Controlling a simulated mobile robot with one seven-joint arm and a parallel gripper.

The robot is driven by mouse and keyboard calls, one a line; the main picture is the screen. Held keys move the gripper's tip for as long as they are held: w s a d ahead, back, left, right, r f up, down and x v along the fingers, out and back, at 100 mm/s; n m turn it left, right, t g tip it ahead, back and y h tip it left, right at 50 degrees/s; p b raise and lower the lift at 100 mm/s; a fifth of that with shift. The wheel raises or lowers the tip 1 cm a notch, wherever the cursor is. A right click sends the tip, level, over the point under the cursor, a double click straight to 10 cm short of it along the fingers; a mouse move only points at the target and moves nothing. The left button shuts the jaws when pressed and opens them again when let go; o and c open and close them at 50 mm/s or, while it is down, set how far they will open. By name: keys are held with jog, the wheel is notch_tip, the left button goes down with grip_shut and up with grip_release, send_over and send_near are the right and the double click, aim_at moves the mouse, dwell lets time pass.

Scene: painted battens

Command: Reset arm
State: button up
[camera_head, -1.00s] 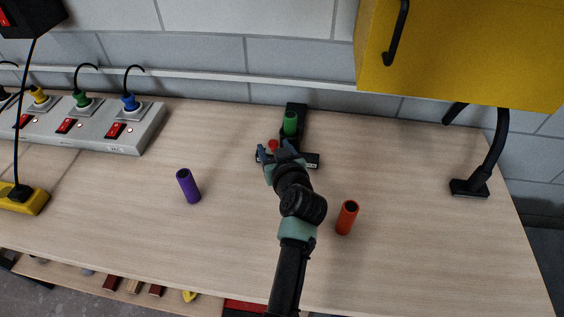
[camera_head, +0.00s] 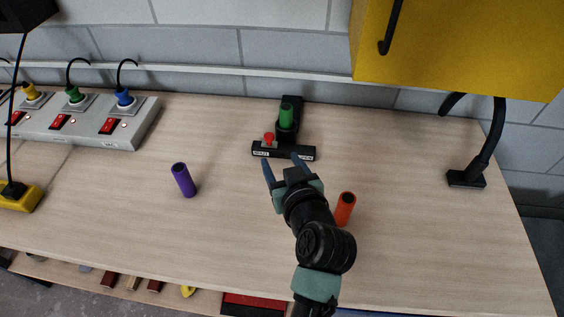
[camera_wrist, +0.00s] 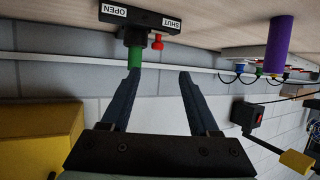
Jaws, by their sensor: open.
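My gripper (camera_head: 281,172) is open and empty above the table, just in front of a black fixture (camera_head: 284,152). Its two fingers also show in the wrist view (camera_wrist: 158,78), apart with nothing between them. The fixture holds an upright green cylinder (camera_head: 286,115) and has a red knob (camera_head: 268,138). In the wrist view the fixture (camera_wrist: 150,20) appears upside down, with labels reading OPEN and SHUT. A purple tube (camera_head: 184,180) stands to the left of my gripper.
A grey power strip (camera_head: 90,125) with coloured plugs lies at the back left. A yellow cabinet (camera_head: 460,50) hangs over the back right. A black stand (camera_head: 467,178) is at the right. The wooden table (camera_head: 110,215) is bare at front left.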

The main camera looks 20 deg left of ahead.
dwell(0.3)
jog(key=w+d+r+m+t+h, duration=0.1)
jog(key=d+r+t, duration=0.2)
jog(key=r, duration=0.6)
jog(key=w+d+r+m+t+h, duration=0.1)
jog(key=d+r+t, duration=0.1)
jog(key=r, duration=0.7)
jog(key=w+d+r+m+t+h, duration=0.1)
jog(key=w+d+r+t, duration=0.15)
jog(key=r, duration=0.65)
jog(key=s+d+r+m+t+h, duration=0.1)
jog(key=s+d+r+t+h, duration=0.1)
jog(key=s+r, duration=0.3)
jog(key=s+d+r+m+t+h, duration=0.1)
jog(key=s+d+r+m+t, duration=0.1)
jog(key=r, duration=0.9)
jog(key=s+d+r+m+t+h, duration=0.1)
jog(key=s+d+r+t+h, duration=0.1)
jog(key=s+d+r+t, duration=0.2)
jog(key=s+r+t, duration=0.1)
jog(key=s+r, duration=0.2)
jog(key=s, duration=0.1)
jog(key=shift+d+r+m+h+p, duration=0.3)
jog(key=shift+r+m, duration=0.1)
